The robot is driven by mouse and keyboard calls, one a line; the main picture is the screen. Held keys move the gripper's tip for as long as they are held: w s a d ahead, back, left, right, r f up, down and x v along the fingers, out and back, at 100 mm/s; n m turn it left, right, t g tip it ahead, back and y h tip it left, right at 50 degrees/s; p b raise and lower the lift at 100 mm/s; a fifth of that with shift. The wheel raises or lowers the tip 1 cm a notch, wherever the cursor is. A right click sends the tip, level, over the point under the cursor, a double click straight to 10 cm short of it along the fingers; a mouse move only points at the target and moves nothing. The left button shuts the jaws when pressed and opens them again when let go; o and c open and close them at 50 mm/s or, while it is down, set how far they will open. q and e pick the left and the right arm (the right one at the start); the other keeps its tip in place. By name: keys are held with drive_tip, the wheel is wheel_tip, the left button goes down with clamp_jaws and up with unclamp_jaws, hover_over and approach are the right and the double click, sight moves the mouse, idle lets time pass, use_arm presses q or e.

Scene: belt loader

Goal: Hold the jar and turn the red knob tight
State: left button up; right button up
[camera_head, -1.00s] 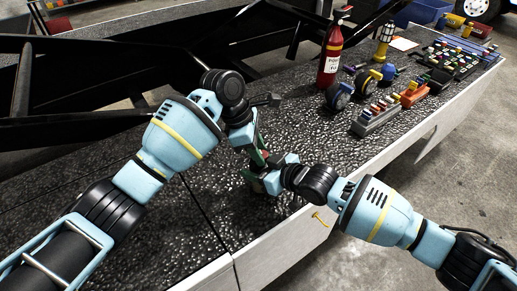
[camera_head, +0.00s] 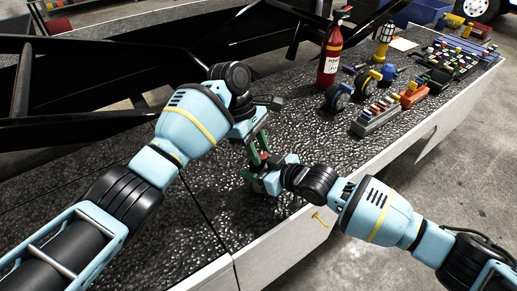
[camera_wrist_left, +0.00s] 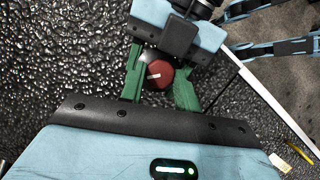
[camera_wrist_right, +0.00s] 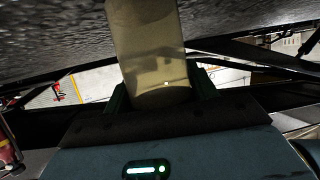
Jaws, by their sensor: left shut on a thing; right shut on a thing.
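The red knob (camera_wrist_left: 157,76), with a white mark on its face, sits between the green fingers of my left gripper (camera_wrist_left: 160,82) in the left wrist view. My left gripper (camera_head: 260,152) reaches down from above and is shut on the knob. The jar (camera_wrist_right: 155,50) looks pale, beige and see-through in the right wrist view. My right gripper (camera_wrist_right: 162,92) is shut around it from the side. In the head view my right gripper (camera_head: 262,180) is just below the left one, close to the dark bumpy surface. The jar is mostly hidden there by the grippers.
The dark bumpy belt (camera_head: 215,190) has a pale side edge (camera_head: 285,235) at the front. A red fire extinguisher (camera_head: 331,55), wheel-like parts (camera_head: 340,97) and racks of coloured pieces (camera_head: 378,118) stand to the right. Black frame bars (camera_head: 100,75) run behind. The belt between is clear.

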sight(260, 152)
use_arm(q)
drive_tip(key=m, duration=0.2)
drive_tip(key=m+g+y, duration=0.1)
drive_tip(key=m, duration=0.2)
drive_tip(key=shift+w+d+m, duration=0.15)
drive_tip(key=shift+m, duration=0.15)
drive_tip(key=shift+g+y, duration=0.3)
drive_tip(key=o, duration=0.7)
drive_tip(key=shift+r, duration=0.1)
wheel_tip(260, 152, up, 10)
idle(0.4)
